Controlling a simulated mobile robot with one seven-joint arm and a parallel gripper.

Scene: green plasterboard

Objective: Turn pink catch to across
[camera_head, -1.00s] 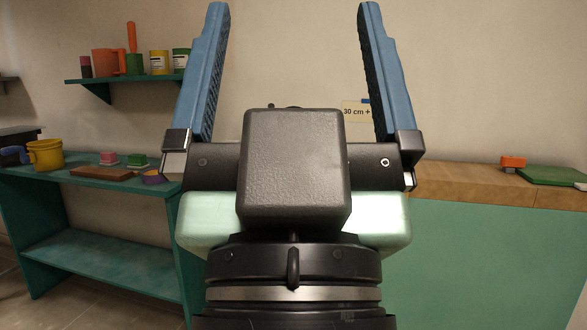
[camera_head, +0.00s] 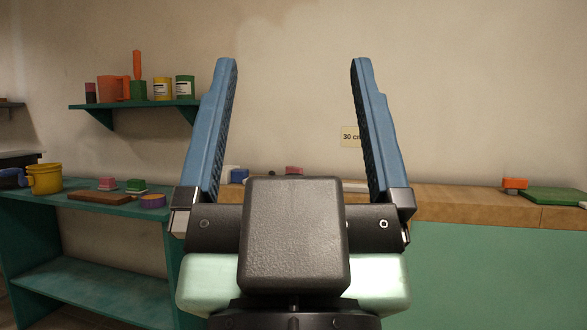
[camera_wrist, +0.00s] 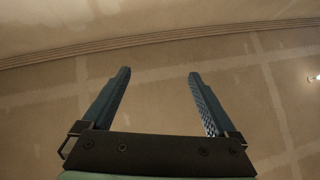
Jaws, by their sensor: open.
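A small pink piece (camera_head: 294,170) shows at the back of the wooden counter, between my gripper's fingers in the head view. Its lower part is hidden by my gripper, and I cannot tell which way it is turned. I cannot tell from the picture which is the catch. My gripper (camera_head: 294,75) is open and empty, its blue fingers pointing up and well apart. It also shows open in the wrist view (camera_wrist: 158,75), with neither pink piece in sight there.
A blue block (camera_head: 239,175) stands on the counter (camera_head: 450,203) left of the pink piece. An orange block (camera_head: 515,184) and a green board (camera_head: 555,195) lie at the right. A green wall shelf (camera_head: 130,105) holds cups and tins. The wall above the counter is mostly bare.

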